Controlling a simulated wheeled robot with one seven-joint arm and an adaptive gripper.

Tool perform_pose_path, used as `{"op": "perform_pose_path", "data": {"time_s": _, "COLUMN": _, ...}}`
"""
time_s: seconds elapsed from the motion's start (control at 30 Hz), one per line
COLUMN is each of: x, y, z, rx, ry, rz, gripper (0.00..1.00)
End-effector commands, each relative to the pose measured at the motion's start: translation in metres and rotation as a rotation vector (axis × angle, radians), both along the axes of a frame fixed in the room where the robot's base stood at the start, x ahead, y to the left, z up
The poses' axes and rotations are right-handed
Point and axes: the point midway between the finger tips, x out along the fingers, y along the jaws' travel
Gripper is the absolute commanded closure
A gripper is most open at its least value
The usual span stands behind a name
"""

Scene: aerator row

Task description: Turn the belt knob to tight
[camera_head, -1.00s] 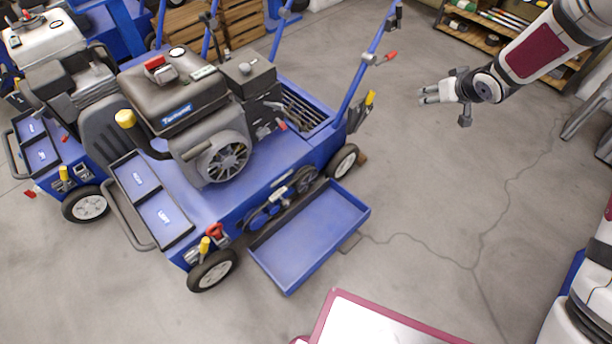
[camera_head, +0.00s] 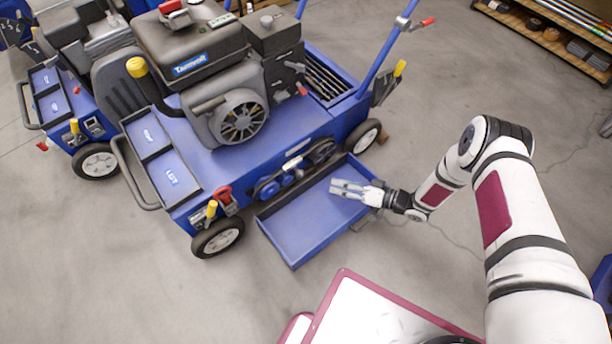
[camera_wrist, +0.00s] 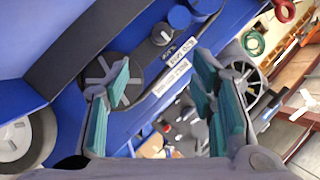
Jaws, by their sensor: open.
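The blue aerator (camera_head: 250,150) stands left of my gripper, with pulleys and a belt in an opening on its near side. In the wrist view a small dark round knob with a pale pointer (camera_wrist: 162,35) sits beside a white label (camera_wrist: 180,72); I cannot read the label surely or tell the knob's setting. A larger dark wheel with grey spokes (camera_wrist: 104,72) is partly behind the left finger. My gripper (camera_head: 334,188) is open and empty above the blue tray, pointing at the pulley side, apart from it. Its teal-padded fingers (camera_wrist: 162,65) frame the wrist view.
The open blue tray (camera_head: 292,247) juts out below the pulleys, under my gripper. A red knob (camera_head: 223,194) and a yellow-topped lever (camera_head: 212,209) are near the front wheel (camera_head: 218,239). A second aerator (camera_head: 65,110) stands at left.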

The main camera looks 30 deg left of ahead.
Motion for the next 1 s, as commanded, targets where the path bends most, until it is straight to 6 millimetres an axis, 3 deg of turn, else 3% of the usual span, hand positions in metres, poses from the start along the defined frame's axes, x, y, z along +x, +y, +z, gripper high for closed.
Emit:
{"op": "perform_pose_path", "data": {"time_s": 0.17, "x": -0.003, "y": 0.018, "z": -0.006, "rx": 0.006, "ry": 0.003, "rz": 0.004, "gripper": 0.49}}
{"op": "perform_pose_path", "data": {"time_s": 0.7, "x": -0.006, "y": 0.112, "z": -0.034, "rx": 0.004, "ry": 0.001, "rz": 0.003, "gripper": 0.49}}
{"op": "perform_pose_path", "data": {"time_s": 1.0, "x": -0.006, "y": 0.131, "z": -0.038, "rx": 0.003, "ry": 0.002, "rz": 0.001, "gripper": 0.49}}
